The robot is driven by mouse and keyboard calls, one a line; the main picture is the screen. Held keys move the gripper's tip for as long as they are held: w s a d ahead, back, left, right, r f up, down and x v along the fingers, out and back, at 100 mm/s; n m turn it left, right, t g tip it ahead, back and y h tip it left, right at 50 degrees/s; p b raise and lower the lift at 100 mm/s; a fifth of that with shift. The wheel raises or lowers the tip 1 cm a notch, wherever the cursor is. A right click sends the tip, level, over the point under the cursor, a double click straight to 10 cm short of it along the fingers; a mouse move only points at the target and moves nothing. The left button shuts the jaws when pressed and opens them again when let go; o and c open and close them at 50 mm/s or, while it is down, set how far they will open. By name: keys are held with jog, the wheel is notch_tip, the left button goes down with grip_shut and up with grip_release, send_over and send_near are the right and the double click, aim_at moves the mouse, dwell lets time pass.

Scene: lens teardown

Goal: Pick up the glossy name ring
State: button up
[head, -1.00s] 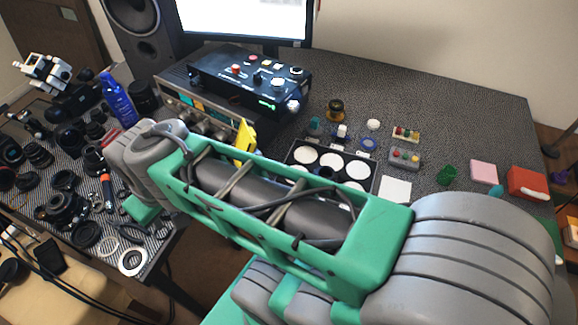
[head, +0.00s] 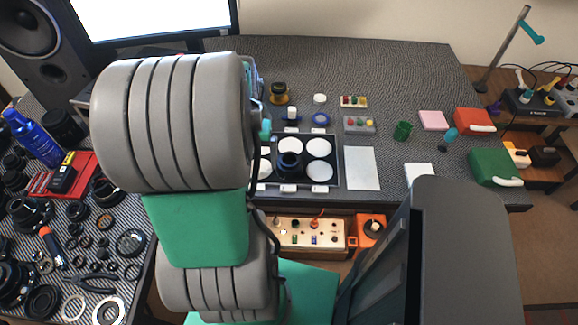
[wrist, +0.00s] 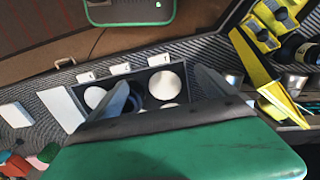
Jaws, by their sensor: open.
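I cannot tell for certain which part is the glossy name ring. Several dark rings (head: 131,243) and pale rings (head: 108,310) lie among lens parts on the left table. A black tray (head: 337,160) on the main desk holds white round pads (head: 319,147) and a dark round lens part (head: 289,163). My gripper (wrist: 161,77) is open in the wrist view, its two fingers spread in front of the tray (wrist: 152,62), and nothing shows held. The fingers partly hide the tray and the dark part (wrist: 137,97). In the head view my arm hides the gripper.
A blue ring (head: 320,118) and small containers stand behind the tray. A monitor (head: 150,18) and speaker (head: 38,45) stand behind. The desk's back right is clear.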

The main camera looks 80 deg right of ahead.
jog(key=s+d+f+m, duration=0.2)
jog(key=s+d+m, duration=0.4)
jog(key=s+d, duration=0.25)
jog(key=f, duration=0.7)
jog(key=shift+w, duration=0.2)
jog(key=shift+c, duration=0.4)
jog(key=c, duration=1.4)
